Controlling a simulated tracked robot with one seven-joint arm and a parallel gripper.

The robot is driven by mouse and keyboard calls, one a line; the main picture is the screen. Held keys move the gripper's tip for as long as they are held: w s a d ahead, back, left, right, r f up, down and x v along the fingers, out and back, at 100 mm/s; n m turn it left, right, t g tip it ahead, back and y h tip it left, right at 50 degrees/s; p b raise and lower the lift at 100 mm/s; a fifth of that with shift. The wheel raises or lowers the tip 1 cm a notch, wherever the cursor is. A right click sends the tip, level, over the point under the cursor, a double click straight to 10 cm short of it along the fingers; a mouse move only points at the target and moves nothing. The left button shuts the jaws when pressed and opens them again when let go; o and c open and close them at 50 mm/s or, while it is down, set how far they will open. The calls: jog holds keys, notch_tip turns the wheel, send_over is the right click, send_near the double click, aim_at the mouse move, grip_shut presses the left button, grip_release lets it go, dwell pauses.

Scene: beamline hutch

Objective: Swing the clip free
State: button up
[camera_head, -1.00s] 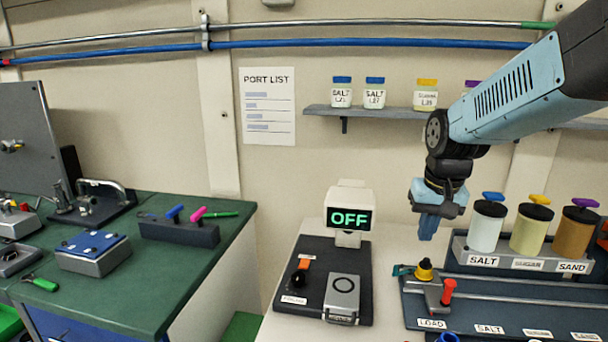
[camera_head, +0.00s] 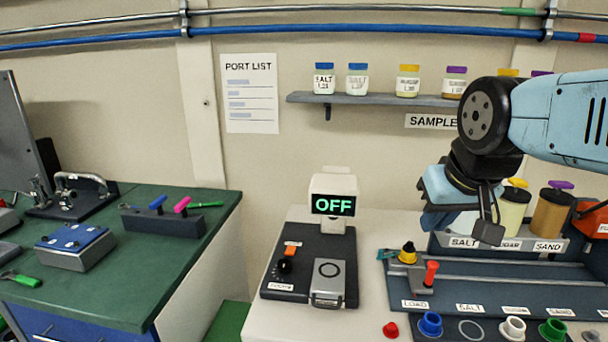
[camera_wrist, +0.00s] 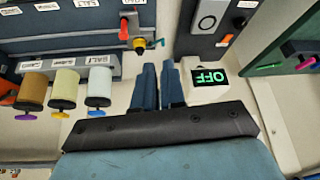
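A grey box (camera_head: 328,282) with a dark ring on its top sits on a black base plate (camera_head: 277,285). A small metal clip (camera_head: 326,301) appears to be at its front edge; its exact position is too small to tell. A display (camera_head: 333,205) reading OFF stands behind, and also shows in the wrist view (camera_wrist: 209,77). My gripper (camera_head: 431,224) is in the air to the right of the box and clear of it. In the wrist view its two blue fingers (camera_wrist: 159,70) lie close together with nothing between them.
To the right, a dark rail tray (camera_head: 500,291) carries a black-and-yellow knob (camera_head: 408,253) and red handle (camera_head: 431,275). Sample canisters (camera_head: 551,212) stand behind. A red plug (camera_head: 390,329) lies in front. A shelf (camera_head: 420,100) holds jars. A green bench (camera_head: 115,290) stands left across a gap.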

jog(key=o, duration=0.3)
jog(key=shift+w, duration=0.2)
jog(key=shift+o, duration=1.1)
jog(key=w+f+m+g, duration=0.2)
jog(key=w+m+g, duration=0.1)
jog(key=w, duration=0.7)
jog(key=shift+w+a+m+h, duration=0.25)
jog(key=shift+w+m+h, duration=0.15)
jog(key=shift+m, duration=0.1)
jog(key=m+g, duration=0.3)
jog(key=m, duration=0.1)
send_over(380, 250)
notch_tip(380, 250, down, 7)
jog(key=shift+y, duration=0.4)
notch_tip(380, 250, down, 14)
jog(key=shift+d+r, duration=0.1)
jog(key=shift+c, duration=0.2)
